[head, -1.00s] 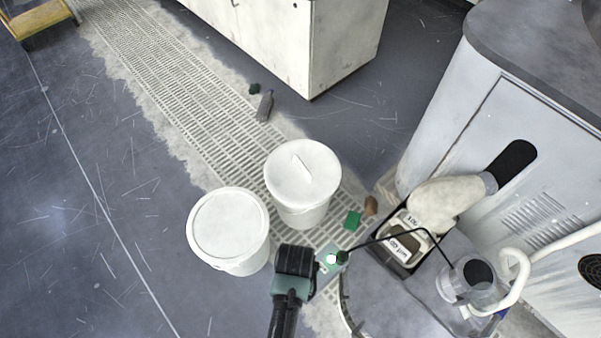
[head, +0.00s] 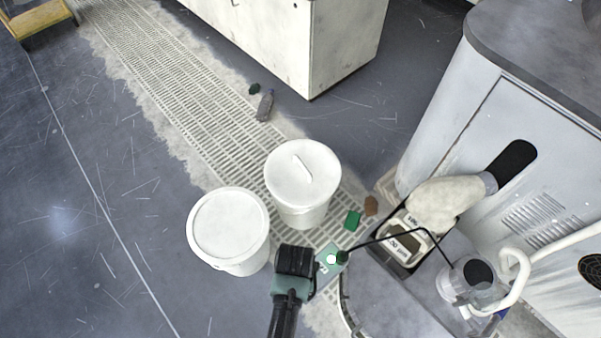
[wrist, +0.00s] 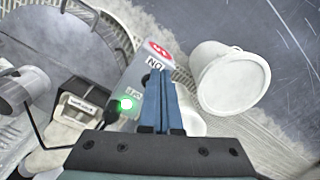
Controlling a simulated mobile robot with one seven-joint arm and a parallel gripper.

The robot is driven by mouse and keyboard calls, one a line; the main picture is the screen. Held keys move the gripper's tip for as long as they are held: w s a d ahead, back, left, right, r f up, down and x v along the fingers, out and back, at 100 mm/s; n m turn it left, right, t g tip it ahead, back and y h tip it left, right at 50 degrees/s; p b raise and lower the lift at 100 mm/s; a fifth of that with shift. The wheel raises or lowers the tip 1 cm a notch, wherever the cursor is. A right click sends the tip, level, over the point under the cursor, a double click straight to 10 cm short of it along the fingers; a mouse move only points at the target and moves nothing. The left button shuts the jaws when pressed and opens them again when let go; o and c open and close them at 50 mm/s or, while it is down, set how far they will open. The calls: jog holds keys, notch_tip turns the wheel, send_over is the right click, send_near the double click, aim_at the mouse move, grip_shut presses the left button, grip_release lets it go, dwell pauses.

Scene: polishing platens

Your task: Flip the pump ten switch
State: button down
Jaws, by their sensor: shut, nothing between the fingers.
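The pump switch box (wrist: 137,70) is a grey panel in the wrist view, with a round red numbered label (wrist: 159,51), an ON label (wrist: 154,64) and a lower label (wrist: 133,93) that looks like OFF. A green light (wrist: 126,104) glows at its near end. In the head view the box (head: 329,262) shows as a small pale green panel right of my gripper (head: 302,263). My gripper (wrist: 163,74) is shut and empty, its blue fingertips over or against the panel beside the ON label; contact cannot be told. The switch lever is not visible, perhaps hidden behind the fingers.
Two white lidded buckets (head: 228,222) (head: 304,172) stand left of and behind the box. A black-framed container with labels (head: 405,243), a pale glove (head: 432,203) and a clear jar (head: 474,279) are at right. Open floor lies left.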

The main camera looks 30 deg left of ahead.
jog(key=shift+f+b, duration=1.5)
jog(key=shift+f, duration=0.65)
dwell(1.4)
jog(key=shift+r, duration=0.1)
notch_tip(320, 180, up, 7)
jog(key=p, duration=0.7)
jog(key=shift+p, duration=0.4)
